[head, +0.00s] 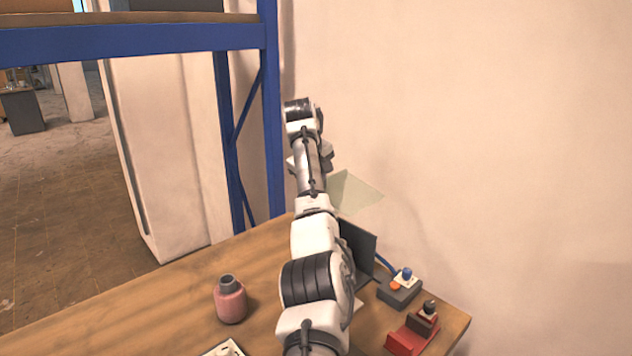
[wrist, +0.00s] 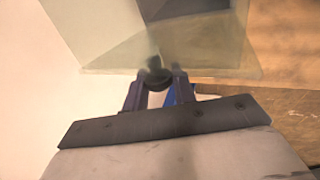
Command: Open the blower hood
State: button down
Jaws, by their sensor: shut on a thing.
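The blower hood (head: 355,193) shows in the head view as a pale, see-through panel, raised above the table beside my arm. In the wrist view the see-through hood (wrist: 215,55) fills the top of the picture. A dark round knob (wrist: 155,66) sits at its near edge. My gripper (wrist: 157,80) is shut on this knob, with one finger on each side of it. In the head view my own arm hides the gripper and the knob. A dark upright panel (head: 360,246) stands below the hood, partly hidden by my arm.
On the wooden table (head: 160,312) stand a pink bottle (head: 230,300), a grey control box (head: 400,289) with blue and orange knobs, and a red device (head: 413,331). A blue shelf frame (head: 272,110) rises behind at left. A plain wall (head: 480,130) bounds the right.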

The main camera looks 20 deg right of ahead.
jog(key=c, duration=1.2)
grip_release()
jog(key=shift+o, duration=0.2)
jog(key=shift+r, duration=0.1)
jog(key=b+v, duration=0.1)
jog(key=v, duration=1.2)
jog(key=shift+a+r+b, duration=0.15)
jog(key=shift+r+b, duration=0.1)
jog(key=shift+b, duration=0.1)
jog(key=shift+s, duration=0.1)
